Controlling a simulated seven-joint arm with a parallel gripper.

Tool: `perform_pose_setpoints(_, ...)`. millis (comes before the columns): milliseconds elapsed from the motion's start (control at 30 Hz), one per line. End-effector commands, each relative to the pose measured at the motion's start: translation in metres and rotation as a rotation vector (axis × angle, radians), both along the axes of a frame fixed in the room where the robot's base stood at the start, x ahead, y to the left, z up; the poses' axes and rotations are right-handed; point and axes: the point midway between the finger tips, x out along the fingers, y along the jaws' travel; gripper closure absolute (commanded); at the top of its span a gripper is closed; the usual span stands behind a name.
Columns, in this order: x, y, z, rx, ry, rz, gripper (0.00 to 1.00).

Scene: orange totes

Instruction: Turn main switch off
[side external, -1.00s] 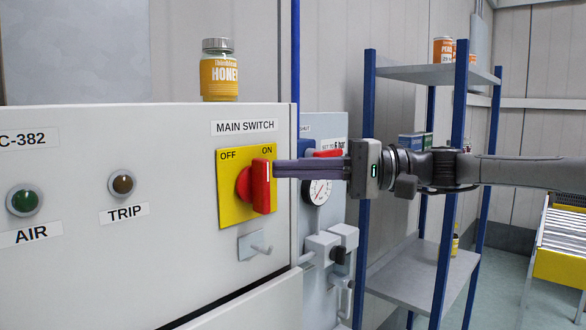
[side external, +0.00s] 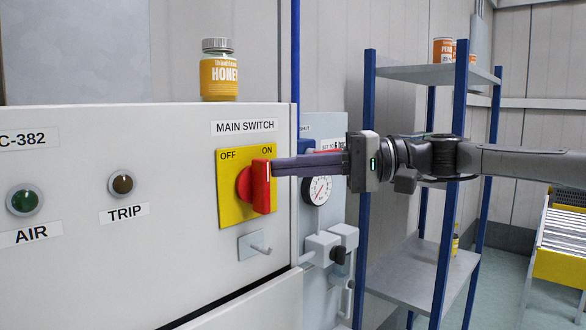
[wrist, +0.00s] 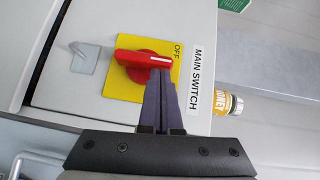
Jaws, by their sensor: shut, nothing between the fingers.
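The main switch is a red rotary handle (side external: 262,186) on a yellow plate (side external: 232,212) marked OFF at left and ON at right. The handle stands upright, with its white line near the ON side. My gripper (side external: 276,167) is shut and empty, with its fingertips at the upper right part of the handle. They appear to touch it, but contact is hard to be sure of. In the wrist view the closed fingertips (wrist: 160,76) lie against the long edge of the red handle (wrist: 142,61), near its white-marked end. The ON label is hidden there.
A honey jar (side external: 218,70) stands on top of the grey cabinet (side external: 110,260). A metal peg on a plate (side external: 254,246) sticks out below the switch. A pressure gauge (side external: 317,190) and a shelf rack (side external: 420,75) are to the right.

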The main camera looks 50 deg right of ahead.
Motion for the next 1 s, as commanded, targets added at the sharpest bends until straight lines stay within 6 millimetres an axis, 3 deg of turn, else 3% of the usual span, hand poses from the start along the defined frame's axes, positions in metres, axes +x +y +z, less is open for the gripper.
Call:
perform_pose_setpoints(467, 0.000, 0.004, 0.005, -0.126, -0.001, 0.001, 1.00)
perform_pose_setpoints(1000, 0.000, 0.024, 0.016, -0.582, -0.004, 0.008, 1.00)
